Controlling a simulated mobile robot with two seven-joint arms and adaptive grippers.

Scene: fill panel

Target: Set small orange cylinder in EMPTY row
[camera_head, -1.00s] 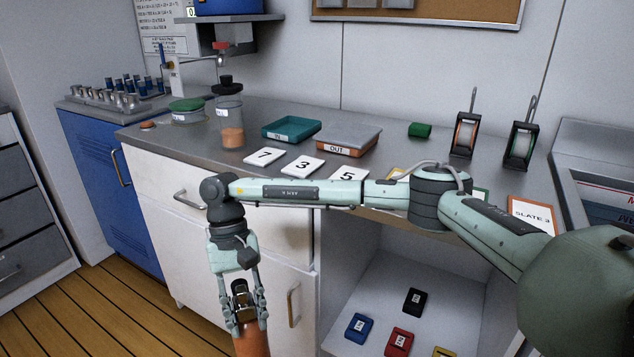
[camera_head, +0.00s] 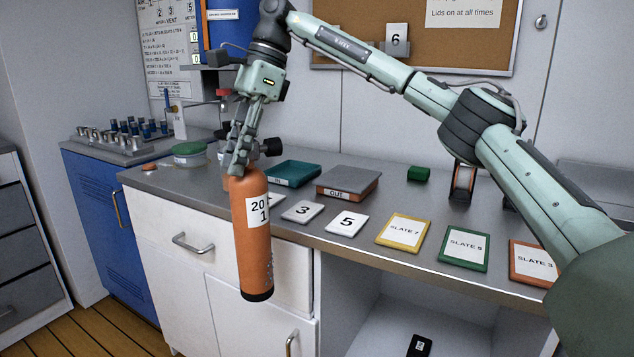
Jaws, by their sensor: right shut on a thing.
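My right gripper (camera_head: 240,158), pointing down, is shut on the top of an orange cylinder (camera_head: 254,262). The cylinder has a black base and a white label reading "20" over "1". It hangs nearly upright, slightly tilted, in front of the counter's front edge, apart from the cabinet as far as I can tell. Its valve end is partly hidden by the fingers. No row marked EMPTY can be read in this view. My left gripper is not in view.
The grey counter (camera_head: 330,245) holds a teal tray (camera_head: 292,172), an OUT tray (camera_head: 349,183), number cards such as the 5 card (camera_head: 347,223), and framed slates including a yellow one (camera_head: 403,230). A tube rack (camera_head: 125,140) stands at the left. An open shelf is below.

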